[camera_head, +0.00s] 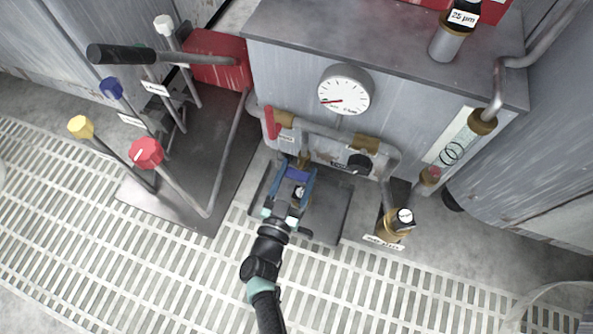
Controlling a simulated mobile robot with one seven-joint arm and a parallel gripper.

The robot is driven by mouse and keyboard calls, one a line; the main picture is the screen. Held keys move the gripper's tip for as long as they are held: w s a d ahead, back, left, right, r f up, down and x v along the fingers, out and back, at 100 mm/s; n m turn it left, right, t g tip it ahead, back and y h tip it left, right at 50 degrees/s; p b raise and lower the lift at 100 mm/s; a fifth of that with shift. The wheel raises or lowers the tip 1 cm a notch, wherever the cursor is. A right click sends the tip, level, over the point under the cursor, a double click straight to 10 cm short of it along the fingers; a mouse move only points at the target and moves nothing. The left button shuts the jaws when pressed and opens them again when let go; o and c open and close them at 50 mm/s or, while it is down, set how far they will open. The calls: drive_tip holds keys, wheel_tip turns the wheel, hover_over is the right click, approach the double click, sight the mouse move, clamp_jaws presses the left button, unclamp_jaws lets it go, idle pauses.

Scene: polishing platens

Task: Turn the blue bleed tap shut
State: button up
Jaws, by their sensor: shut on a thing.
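My gripper (296,176) reaches up from the bottom middle to the low pipework on the front of the grey cabinet. Its jaws are closed around the blue bleed tap (298,173), just below a small brass fitting (304,160). The gripper hides much of the tap, so I cannot tell its exact angle.
A pressure gauge (344,90) stands above the pipe. A red lever (270,123) is at the pipe's left, a black knob (359,163) at its right. A brass valve (396,224) stands lower right. Levers with coloured knobs, including a red one (146,153), rise at left.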

drive_tip(key=o, duration=1.4)
drive_tip(key=shift+s, duration=0.15)
drive_tip(key=shift+s+a+p, duration=0.15)
drive_tip(key=shift+s+p, duration=0.15)
drive_tip(key=shift+p, duration=0.1)
drive_tip(key=p+v, duration=0.4)
drive_tip(key=v, duration=0.8)
drive_tip(key=shift+p, duration=0.4)
drive_tip(key=shift+s, duration=0.15)
